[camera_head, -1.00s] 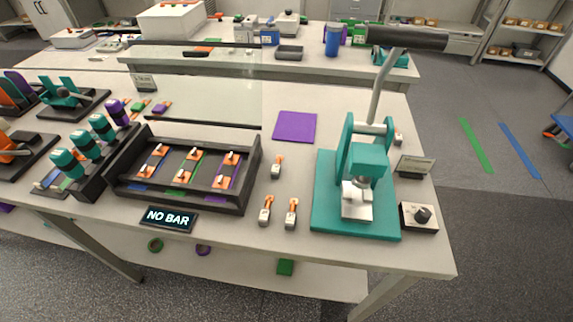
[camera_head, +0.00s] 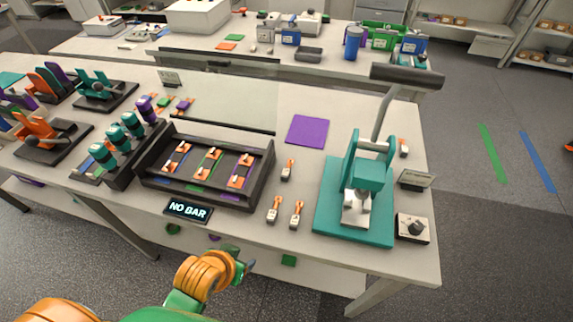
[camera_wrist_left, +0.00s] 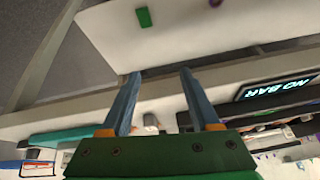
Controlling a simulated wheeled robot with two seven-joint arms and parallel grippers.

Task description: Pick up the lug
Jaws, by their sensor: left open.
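Several small lugs with pale bodies and orange ends are on the white table in the head view. Two stand side by side near the front edge, a left lug (camera_head: 273,210) and a right lug (camera_head: 296,214). A third lug (camera_head: 287,171) is farther back, and another (camera_head: 403,148) is beside the teal press. My left gripper (camera_head: 246,268) is in front of the table's front edge, apart from the lugs. In the left wrist view its two blue fingers (camera_wrist_left: 161,74) are spread and empty. My right gripper is not in view.
A teal press (camera_head: 367,175) stands right of the lugs, with a control box (camera_head: 411,228) beside it. A black tray (camera_head: 262,187) with orange-ended strips and the NO BAR sign (camera_head: 188,210) are to the left. A purple mat (camera_head: 307,130) lies behind. Bare tabletop surrounds the front lugs.

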